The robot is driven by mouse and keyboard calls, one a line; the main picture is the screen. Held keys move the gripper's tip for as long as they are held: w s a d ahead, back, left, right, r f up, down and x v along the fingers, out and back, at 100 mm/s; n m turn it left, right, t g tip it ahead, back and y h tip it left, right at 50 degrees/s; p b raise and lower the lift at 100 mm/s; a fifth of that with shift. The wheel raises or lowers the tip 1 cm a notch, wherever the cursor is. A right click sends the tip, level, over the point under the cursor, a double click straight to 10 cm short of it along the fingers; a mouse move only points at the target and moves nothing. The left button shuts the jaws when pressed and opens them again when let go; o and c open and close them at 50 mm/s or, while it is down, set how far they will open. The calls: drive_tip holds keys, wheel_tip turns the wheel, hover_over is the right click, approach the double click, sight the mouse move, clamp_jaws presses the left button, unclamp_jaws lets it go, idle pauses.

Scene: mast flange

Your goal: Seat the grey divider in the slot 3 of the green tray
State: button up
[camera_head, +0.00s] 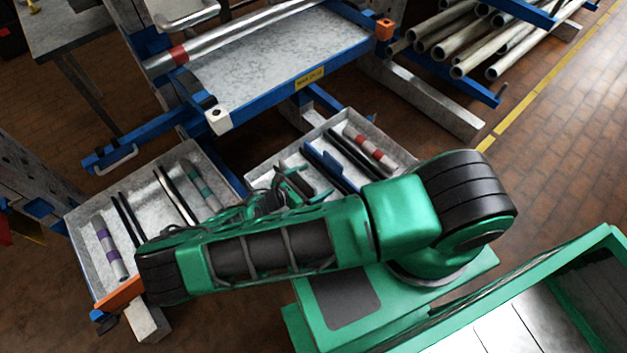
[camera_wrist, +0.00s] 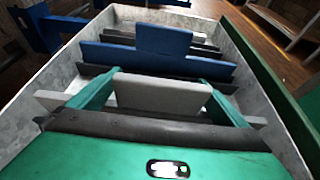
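The grey divider (camera_wrist: 162,96) has a raised middle tab and wide ends low on both sides, seen in the wrist view. My gripper (camera_wrist: 160,80) has its two green fingers at the side edges of that tab and appears shut on it. The divider is in or just above a grey-walled tray (camera_wrist: 232,35); its lower edge is hidden, so I cannot tell whether it touches the floor. A blue divider (camera_wrist: 164,42) stands beyond it between dark ribs. In the head view, my arm hides most of the gripper and the grey divider.
In the head view, this tray (camera_head: 398,148) also holds a red-banded tube (camera_head: 368,149). A second grey tray (camera_head: 80,235) on the left holds dark ribs and banded tubes. A blue-framed workbench (camera_head: 270,65) stands behind, with a pipe rack (camera_head: 480,40) at right.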

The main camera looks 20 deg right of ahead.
drive_tip(key=v, duration=1.2)
idle(0.6)
